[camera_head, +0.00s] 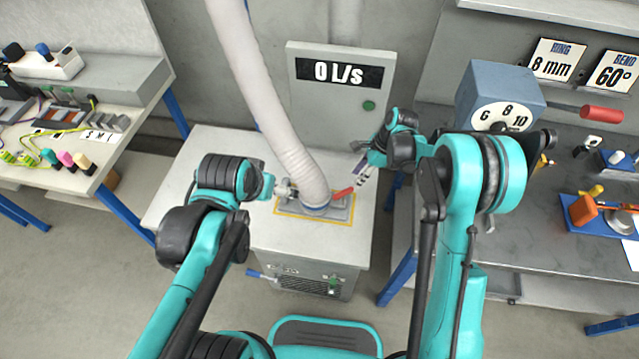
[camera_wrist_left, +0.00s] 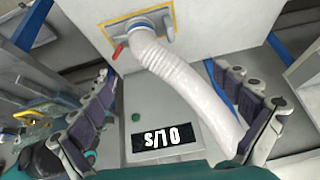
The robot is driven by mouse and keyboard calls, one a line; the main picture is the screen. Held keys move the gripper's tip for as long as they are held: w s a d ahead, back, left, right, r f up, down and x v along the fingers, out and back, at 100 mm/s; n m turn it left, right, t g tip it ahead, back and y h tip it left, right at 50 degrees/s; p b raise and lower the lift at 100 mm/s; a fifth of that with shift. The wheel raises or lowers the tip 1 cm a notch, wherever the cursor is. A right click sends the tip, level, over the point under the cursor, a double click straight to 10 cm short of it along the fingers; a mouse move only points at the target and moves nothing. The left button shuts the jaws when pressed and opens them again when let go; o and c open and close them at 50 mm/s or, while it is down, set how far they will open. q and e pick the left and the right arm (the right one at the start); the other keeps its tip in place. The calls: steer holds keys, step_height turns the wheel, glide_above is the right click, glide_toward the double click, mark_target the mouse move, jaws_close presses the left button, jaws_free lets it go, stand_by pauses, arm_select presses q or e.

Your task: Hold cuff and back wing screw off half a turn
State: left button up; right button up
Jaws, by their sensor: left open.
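A ribbed pale hose (camera_head: 268,110) hangs down to a grey cuff (camera_head: 316,206) on a flat plate on the cabinet top. A red lever-like part (camera_head: 342,193) sticks out at the cuff's right; I cannot tell whether it is the wing screw. My left gripper (camera_head: 284,188) is just left of the cuff. In the left wrist view it (camera_wrist_left: 160,70) is open, fingers wide apart with the hose (camera_wrist_left: 190,80) showing between them, not gripped. My right gripper (camera_head: 361,172) is above and right of the red part, apart from it; its finger gap is unclear.
The cabinet top (camera_head: 205,175) has bare room around the yellow-outlined plate. Behind it stands a panel reading 0 L/s (camera_head: 339,73). A cluttered bench (camera_head: 60,140) is at left. A dark bench (camera_head: 560,200) with a dial box (camera_head: 500,95) is close to my right arm.

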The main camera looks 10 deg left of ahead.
arm_select(q)
steer(key=w+d+f+m+g, duration=0.2)
steer(key=w+f, duration=0.1)
steer(key=w, duration=0.5)
steer(key=m+g, duration=0.4)
steer(key=m, duration=0.1)
glide_above(314, 198)
steer(key=w, duration=0.2)
steer(key=f, duration=2.5)
steer(key=shift+s+a, duration=0.1)
steer(key=shift+a, duration=0.1)
step_height(314, 198, down, 8)
steer(key=shift+f, duration=0.1)
